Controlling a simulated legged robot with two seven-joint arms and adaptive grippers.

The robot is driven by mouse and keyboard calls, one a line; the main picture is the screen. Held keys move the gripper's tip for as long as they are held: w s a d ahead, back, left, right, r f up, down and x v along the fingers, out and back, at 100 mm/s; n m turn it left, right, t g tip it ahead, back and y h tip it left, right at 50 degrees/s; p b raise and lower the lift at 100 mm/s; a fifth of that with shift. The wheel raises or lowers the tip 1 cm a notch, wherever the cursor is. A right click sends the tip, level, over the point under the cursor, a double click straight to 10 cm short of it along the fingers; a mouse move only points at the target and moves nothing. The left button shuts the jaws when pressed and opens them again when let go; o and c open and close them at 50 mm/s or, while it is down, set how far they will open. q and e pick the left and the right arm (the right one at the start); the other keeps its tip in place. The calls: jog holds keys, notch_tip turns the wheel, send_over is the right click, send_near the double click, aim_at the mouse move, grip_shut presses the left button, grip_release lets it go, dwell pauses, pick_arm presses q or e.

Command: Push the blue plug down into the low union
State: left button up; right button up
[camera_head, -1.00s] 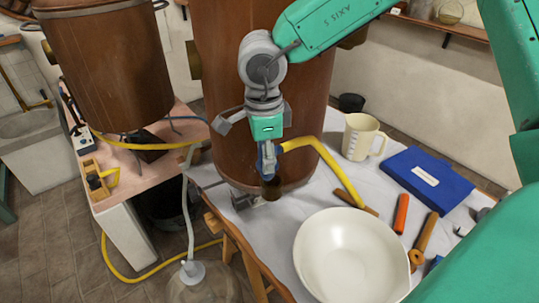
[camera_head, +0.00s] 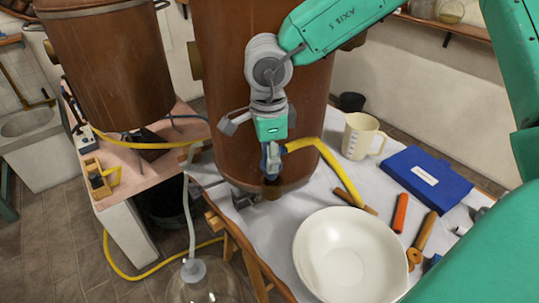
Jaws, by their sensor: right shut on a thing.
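The blue plug (camera_head: 272,159) is between the fingers of my right gripper (camera_head: 270,152), which points down in front of the large copper vessel. The gripper is shut on it. Directly below the plug is a small dark brass fitting (camera_head: 271,188), apparently the low union, close to the foot of the vessel. I cannot tell whether the plug's lower end touches the union or has entered it, as that part is small and dark. My left gripper is not in view.
The copper vessel (camera_head: 225,90) stands close behind the gripper. A yellow hose (camera_head: 330,162) bends away right. A white bowl (camera_head: 345,255), a beige jug (camera_head: 360,137), a blue case (camera_head: 425,178) and hand tools occupy the white-covered table. A glass carboy (camera_head: 195,285) stands at lower left.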

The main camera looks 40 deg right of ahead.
jog(key=shift+d+f, duration=0.35)
jog(key=shift+d, duration=0.2)
jog(key=shift+a, duration=0.8)
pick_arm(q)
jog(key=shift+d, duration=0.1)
pick_arm(e)
jog(key=shift+f, duration=0.1)
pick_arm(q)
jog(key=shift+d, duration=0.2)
pick_arm(e)
jog(key=shift+d+f, duration=0.1)
jog(key=shift+d, duration=0.05)
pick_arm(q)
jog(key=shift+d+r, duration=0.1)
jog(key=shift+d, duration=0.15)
pick_arm(e)
jog(key=shift+d+f, duration=0.15)
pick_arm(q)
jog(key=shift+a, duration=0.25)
pick_arm(e)
jog(key=shift+a, duration=0.45)
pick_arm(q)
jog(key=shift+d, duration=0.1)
pick_arm(e)
jog(key=shift+d, duration=0.2)
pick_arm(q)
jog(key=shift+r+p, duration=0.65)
